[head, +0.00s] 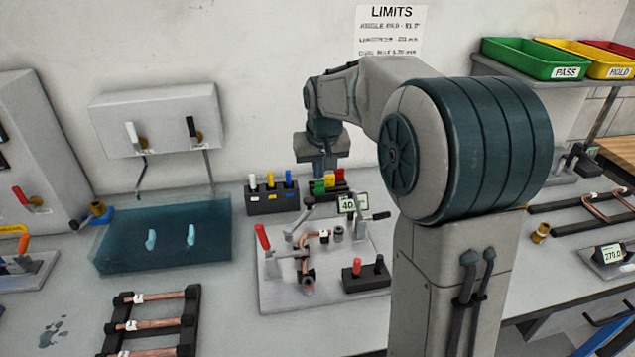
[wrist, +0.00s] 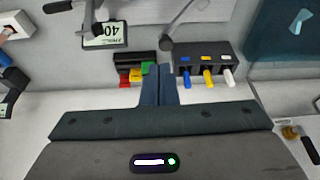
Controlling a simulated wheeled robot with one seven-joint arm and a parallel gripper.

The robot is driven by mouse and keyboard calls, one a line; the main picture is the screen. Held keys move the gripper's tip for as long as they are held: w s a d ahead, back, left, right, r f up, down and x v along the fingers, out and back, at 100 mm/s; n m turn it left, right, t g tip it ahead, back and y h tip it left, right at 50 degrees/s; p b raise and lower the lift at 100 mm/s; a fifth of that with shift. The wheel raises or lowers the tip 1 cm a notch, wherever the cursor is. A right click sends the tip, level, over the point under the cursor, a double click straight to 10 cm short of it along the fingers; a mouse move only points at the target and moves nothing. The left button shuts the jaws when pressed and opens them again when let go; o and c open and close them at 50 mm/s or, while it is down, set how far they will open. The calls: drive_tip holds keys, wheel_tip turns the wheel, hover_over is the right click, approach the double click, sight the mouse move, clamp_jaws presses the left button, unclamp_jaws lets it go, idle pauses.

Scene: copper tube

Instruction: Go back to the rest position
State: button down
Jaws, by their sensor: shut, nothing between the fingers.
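My gripper (head: 322,172) is raised over the back of the bench near the wall, pointing down. In the wrist view its two fingers (wrist: 158,72) are together with nothing between them. They appear between a black holder (wrist: 200,52) with blue, yellow and white pegs and a smaller holder (wrist: 136,66) with red, yellow and green pieces. A bent copper tube (head: 306,240) is in the bending fixture on the grey plate (head: 275,301), in front of the gripper. My arm hides part of the bench to the right.
A rack (head: 190,322) with copper tubes stands front left, and a blue translucent tank (head: 120,251) sits behind it. A wall box (head: 165,110) with levers is at the left. Green (head: 530,60) and yellow (head: 590,60) trays are on the upper right shelf.

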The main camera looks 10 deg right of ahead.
drive_tip(key=shift+s+r, duration=0.15)
drive_tip(key=shift+r, duration=0.2)
drive_tip(key=s+f, duration=0.2)
drive_tip(key=s, duration=1.2)
drive_tip(key=s+f, duration=0.1)
drive_tip(key=s, duration=1.3)
drive_tip(key=shift+s+f, duration=0.2)
drive_tip(key=shift+f, duration=0.15)
